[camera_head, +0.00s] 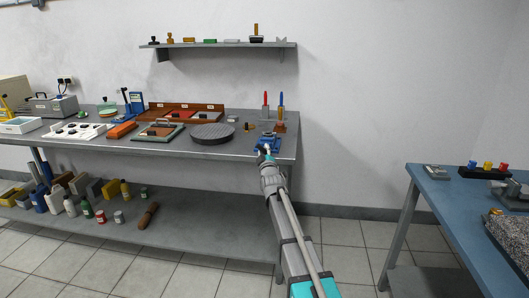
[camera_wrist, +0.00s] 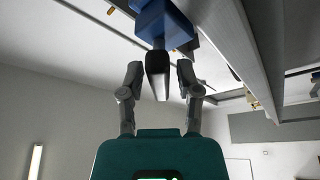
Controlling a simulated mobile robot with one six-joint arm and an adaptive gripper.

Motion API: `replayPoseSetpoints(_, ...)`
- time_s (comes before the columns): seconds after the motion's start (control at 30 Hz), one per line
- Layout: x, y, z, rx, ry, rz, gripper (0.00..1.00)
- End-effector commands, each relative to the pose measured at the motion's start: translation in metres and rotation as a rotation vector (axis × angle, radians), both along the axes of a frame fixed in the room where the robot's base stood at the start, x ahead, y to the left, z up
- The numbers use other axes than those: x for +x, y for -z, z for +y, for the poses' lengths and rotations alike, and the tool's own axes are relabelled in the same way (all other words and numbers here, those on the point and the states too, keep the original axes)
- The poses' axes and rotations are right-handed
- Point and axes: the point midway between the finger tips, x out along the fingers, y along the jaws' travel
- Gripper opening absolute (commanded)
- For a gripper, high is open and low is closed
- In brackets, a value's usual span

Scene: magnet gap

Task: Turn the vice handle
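A blue vice (camera_head: 268,140) sits at the right front end of the grey workbench. Its blue body (camera_wrist: 162,22) fills the top of the wrist view. A dark handle piece (camera_wrist: 158,70) sticks out from the vice toward my gripper (camera_wrist: 159,78). My gripper's two fingers are apart, one on each side of the handle piece, with a narrow gap visible on each side. In the head view my gripper (camera_head: 266,155) is right at the front of the vice, and the handle is mostly hidden behind it.
The grey workbench (camera_head: 180,148) holds a dark round plate (camera_head: 212,134) left of the vice and upright red and blue-handled tools (camera_head: 281,101) behind it. A blue table (camera_head: 440,200) stands at the right. Tiled floor between them is clear.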

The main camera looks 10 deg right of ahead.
Motion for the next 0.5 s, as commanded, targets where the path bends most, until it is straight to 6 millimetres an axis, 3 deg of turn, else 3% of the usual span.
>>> replayPoseSetpoints(0.03, 0.0, 0.0, -0.0001, 0.0, 0.0, 0.0, 0.26)
replayPoseSetpoints(0.17, 0.0, 0.0, -0.0004, 0.0, 0.0, 0.0, 0.01)
replayPoseSetpoints(0.5, 0.0, 0.0002, -0.0011, 0.006, 0.001, -0.002, 0.0)
